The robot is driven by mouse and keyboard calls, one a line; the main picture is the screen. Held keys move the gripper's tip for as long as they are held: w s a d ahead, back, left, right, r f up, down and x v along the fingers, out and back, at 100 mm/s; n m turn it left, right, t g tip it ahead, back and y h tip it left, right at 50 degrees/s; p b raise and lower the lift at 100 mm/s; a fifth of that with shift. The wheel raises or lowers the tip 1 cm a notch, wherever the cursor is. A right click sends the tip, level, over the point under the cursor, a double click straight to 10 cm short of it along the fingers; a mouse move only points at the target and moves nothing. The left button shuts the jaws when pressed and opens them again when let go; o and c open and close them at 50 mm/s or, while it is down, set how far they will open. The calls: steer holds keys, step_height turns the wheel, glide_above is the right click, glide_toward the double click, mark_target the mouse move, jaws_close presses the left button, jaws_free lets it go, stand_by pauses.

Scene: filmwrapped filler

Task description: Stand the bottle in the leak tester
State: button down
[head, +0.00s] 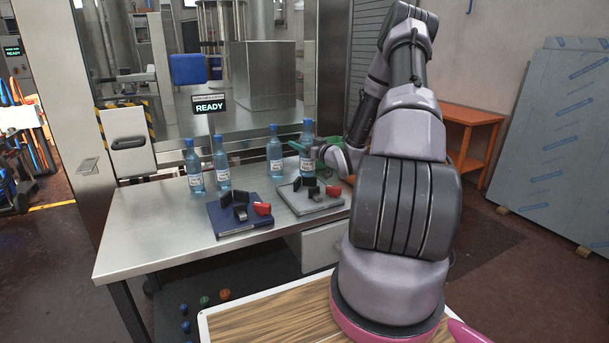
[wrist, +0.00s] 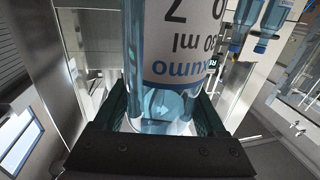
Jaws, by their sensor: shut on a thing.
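My gripper (head: 319,151) is at the right end of the row of bottles, its green fingers closed around a clear blue bottle (head: 307,147) with a blue cap and white label. The bottle looks upright. In the wrist view the held bottle (wrist: 165,65) fills the middle between the two fingers, its label upside down in the picture; its cap is out of that view. Two fixtures with black blocks and a red part lie on the bench: one on a dark blue plate (head: 229,228), one on a grey plate (head: 318,206). I cannot tell which is the leak tester.
Three similar bottles stand along the back of the steel bench (head: 150,235): a left bottle (head: 194,168), a second bottle (head: 221,163) and a third bottle (head: 275,152). A machine with a READY display (head: 210,106) stands behind. The bench's front left is clear.

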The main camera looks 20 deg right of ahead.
step_height(320, 180, down, 6)
steer(key=shift+f, duration=0.25)
steer(key=shift+f, duration=0.15)
jaws_free()
